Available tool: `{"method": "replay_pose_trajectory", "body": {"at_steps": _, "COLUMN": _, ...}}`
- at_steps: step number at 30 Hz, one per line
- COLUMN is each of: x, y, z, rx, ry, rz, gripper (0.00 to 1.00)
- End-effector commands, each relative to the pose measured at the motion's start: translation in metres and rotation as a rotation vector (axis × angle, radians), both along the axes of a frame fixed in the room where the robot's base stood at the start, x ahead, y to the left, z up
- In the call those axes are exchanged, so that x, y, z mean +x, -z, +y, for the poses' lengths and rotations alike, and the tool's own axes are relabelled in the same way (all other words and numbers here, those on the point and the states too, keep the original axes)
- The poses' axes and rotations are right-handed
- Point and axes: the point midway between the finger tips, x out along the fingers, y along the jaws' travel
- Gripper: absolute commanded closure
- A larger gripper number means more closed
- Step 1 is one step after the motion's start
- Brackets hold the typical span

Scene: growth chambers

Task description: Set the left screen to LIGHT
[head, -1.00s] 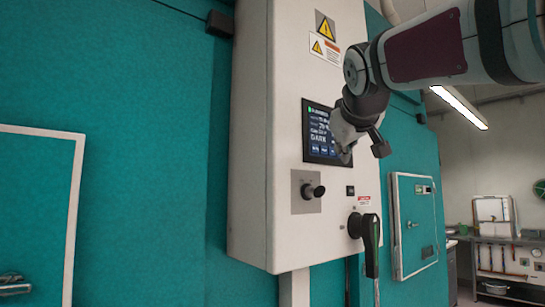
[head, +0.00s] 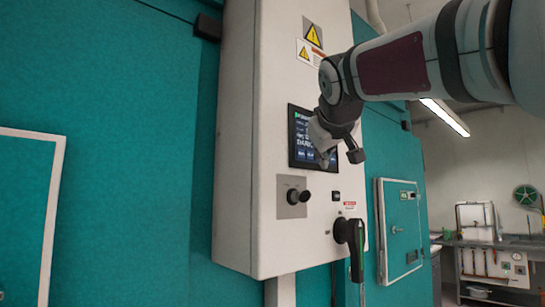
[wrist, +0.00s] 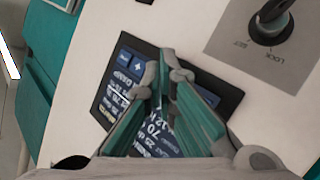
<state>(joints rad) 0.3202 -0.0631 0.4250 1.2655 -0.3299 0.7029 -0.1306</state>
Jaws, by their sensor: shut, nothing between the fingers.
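A dark touch screen (head: 299,152) is set in the front of a white control box (head: 245,200), and it also shows in the wrist view (wrist: 105,105). Its lines of text are small in the head view; the large word there looks like DARK. Blue buttons run along its lower edge in the head view; one with a plus sign shows in the wrist view. My gripper (head: 323,160) is in front of the screen's right part. In the wrist view its fingertips (wrist: 168,72) are together, empty, over the button edge, hiding part of the screen. I cannot tell whether they touch it.
Below the screen are a black knob (head: 298,196) on a grey plate and a large black rotary handle (head: 350,240), which sticks out. Warning labels (head: 312,45) are above. Teal walls flank the box. A shelf bench (head: 490,255) stands at the far right.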

Motion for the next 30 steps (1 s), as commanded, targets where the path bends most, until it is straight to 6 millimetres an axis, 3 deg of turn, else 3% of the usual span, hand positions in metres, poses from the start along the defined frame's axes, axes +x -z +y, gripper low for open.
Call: {"method": "replay_pose_trajectory", "body": {"at_steps": 30, "x": 0.007, "y": -0.0002, "z": 0.0055, "rx": -0.001, "ry": -0.002, "rz": 0.0, "gripper": 1.0}}
